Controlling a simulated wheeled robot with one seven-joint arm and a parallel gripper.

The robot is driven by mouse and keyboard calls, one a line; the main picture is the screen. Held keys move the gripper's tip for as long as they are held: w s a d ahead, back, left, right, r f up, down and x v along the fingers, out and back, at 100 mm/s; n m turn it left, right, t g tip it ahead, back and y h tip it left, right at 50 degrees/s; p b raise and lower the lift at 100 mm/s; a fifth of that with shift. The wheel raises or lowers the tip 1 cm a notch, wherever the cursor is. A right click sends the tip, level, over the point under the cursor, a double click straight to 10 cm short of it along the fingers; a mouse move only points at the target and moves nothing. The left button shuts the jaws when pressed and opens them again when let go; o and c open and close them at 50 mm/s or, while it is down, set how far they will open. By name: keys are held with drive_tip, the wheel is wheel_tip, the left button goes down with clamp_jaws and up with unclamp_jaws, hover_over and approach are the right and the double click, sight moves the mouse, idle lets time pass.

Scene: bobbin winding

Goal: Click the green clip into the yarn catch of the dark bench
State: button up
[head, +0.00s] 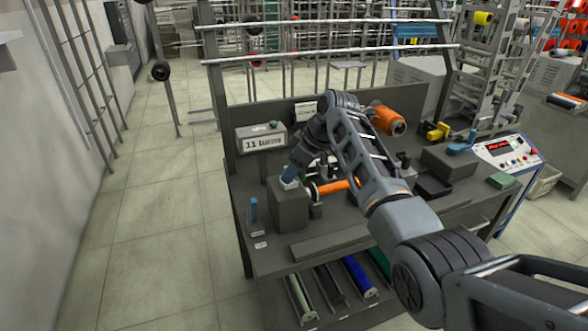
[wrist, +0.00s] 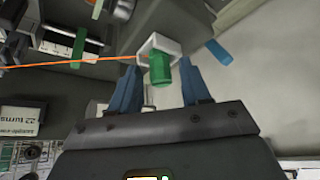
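The green clip (wrist: 160,70) stands at the mouth of a white bracket-like catch (wrist: 172,45) in the wrist view; I cannot tell how deep it sits. The orange yarn (wrist: 80,62) runs from the left to this catch. In the head view the white catch (head: 289,184) is on top of a dark grey block (head: 290,208) at the bench's left front. My gripper (wrist: 158,72) has its two blue fingers apart, one on each side of the clip, with gaps visible on both sides. In the head view my gripper (head: 293,172) is just above the block, and the clip is mostly hidden.
The dark bench (head: 340,243) also bears an orange bobbin (head: 338,187), a turns display (head: 262,140), a small blue upright piece (head: 254,211), a large orange spool (head: 386,119) and a green block (head: 502,180). Coloured rolls lie on the shelf below. Floor left of the bench is clear.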

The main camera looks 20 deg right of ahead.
drive_tip(key=shift+o, duration=0.5)
drive_tip(key=shift+r, duration=0.1)
drive_tip(key=v, duration=0.7)
drive_tip(key=shift+r+b, duration=0.3)
drive_tip(key=shift+b, duration=0.15)
drive_tip(key=shift+s+d, duration=0.1)
